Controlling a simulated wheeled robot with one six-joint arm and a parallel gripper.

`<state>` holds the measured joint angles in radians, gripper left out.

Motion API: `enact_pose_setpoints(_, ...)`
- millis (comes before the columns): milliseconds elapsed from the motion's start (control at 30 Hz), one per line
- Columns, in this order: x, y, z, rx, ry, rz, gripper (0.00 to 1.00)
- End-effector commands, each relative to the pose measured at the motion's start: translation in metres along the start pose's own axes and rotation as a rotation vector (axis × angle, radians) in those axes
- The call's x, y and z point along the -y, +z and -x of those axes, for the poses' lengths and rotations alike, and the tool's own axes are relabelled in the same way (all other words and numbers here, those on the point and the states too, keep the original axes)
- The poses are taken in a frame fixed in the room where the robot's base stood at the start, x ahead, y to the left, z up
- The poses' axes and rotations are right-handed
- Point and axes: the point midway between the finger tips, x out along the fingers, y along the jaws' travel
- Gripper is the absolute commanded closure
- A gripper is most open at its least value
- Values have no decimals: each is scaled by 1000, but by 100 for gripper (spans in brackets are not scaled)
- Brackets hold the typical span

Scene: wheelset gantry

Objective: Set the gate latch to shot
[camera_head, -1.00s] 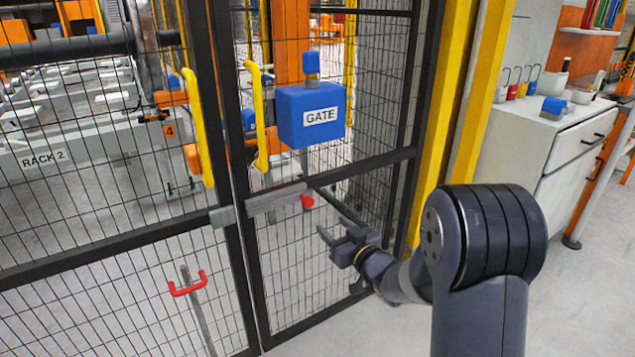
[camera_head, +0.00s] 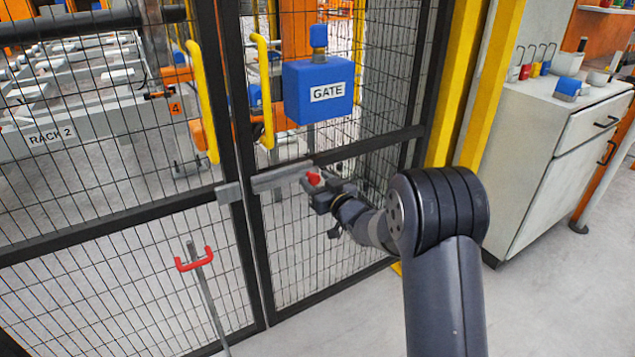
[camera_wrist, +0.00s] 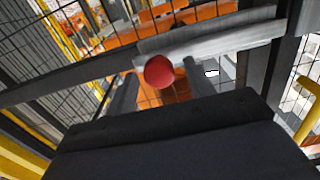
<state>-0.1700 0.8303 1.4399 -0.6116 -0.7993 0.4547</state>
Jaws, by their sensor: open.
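The gate latch is a grey bar (camera_head: 280,179) on the mesh gate, with a red knob (camera_head: 313,178) at its right end. My gripper (camera_head: 316,185) is at the red knob in the head view. In the wrist view the red knob (camera_wrist: 159,72) lies between the two open fingers (camera_wrist: 158,88), with the grey bar (camera_wrist: 225,38) behind it. I cannot tell whether a finger touches the knob.
A blue box (camera_head: 318,92) labelled GATE is on the mesh above the latch. Yellow handles (camera_head: 262,90) stand left of it. A red-handled rod (camera_head: 195,260) is at lower left. A white cabinet (camera_head: 545,130) stands right, with clear floor before it.

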Motion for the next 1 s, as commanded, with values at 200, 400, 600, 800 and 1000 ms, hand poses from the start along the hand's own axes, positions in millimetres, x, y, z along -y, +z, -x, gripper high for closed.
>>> enact_pose_setpoints(200, 0, 0, 0, 0, 0, 0, 49)
enact_pose_setpoints(400, 0, 0, 0, 0, 0, 0, 64)
enact_pose_setpoints(600, 0, 0, 0, 0, 0, 0, 80)
enact_pose_setpoints(800, 0, 0, 0, 0, 0, 0, 97)
enact_pose_setpoints(1000, 0, 0, 0, 0, 0, 0, 100)
